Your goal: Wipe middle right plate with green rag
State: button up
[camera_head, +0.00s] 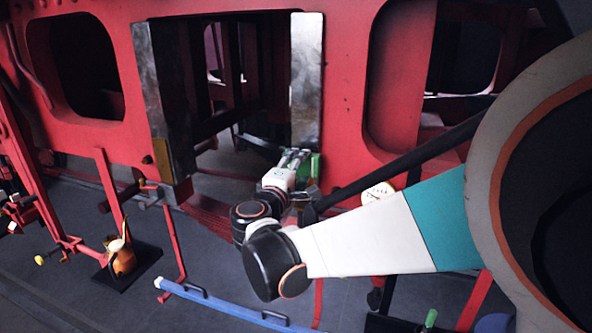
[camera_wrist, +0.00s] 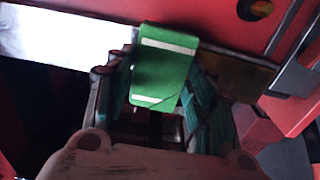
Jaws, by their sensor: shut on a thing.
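The green rag (camera_head: 316,166) is a folded block with white stripes, seen clearly in the wrist view (camera_wrist: 163,70). My gripper (camera_head: 298,158) is shut on it; its fingers flank the rag in the wrist view (camera_wrist: 155,90). The right plate (camera_head: 307,75) is an upright, scuffed grey metal strip on the red frame's opening. The rag is at the plate's lower end; I cannot tell whether they touch. In the wrist view, a bright metal strip (camera_wrist: 70,38) runs behind the rag. A second metal plate (camera_head: 165,100) lines the opening's left side.
The red frame (camera_head: 345,90) has large openings. A round white gauge (camera_head: 378,193) is below and right of my gripper. A blue bar (camera_head: 225,305) with handles lies low in front. A copper-coloured jug (camera_head: 122,258) stands at left. Grey floor is open between them.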

jog(key=shift+f+b, duration=6.3)
jog(key=shift+f, duration=1.45)
jog(key=shift+s, duration=0.1)
jog(key=shift+s+a, duration=0.2)
jog(key=shift+s, duration=0.3)
jog(key=shift+c, duration=1.2)
jog(key=shift+v, duration=2.35)
jog(key=shift+a, duration=0.1)
jog(key=v, duration=0.3)
jog(key=shift+s+r, duration=0.1)
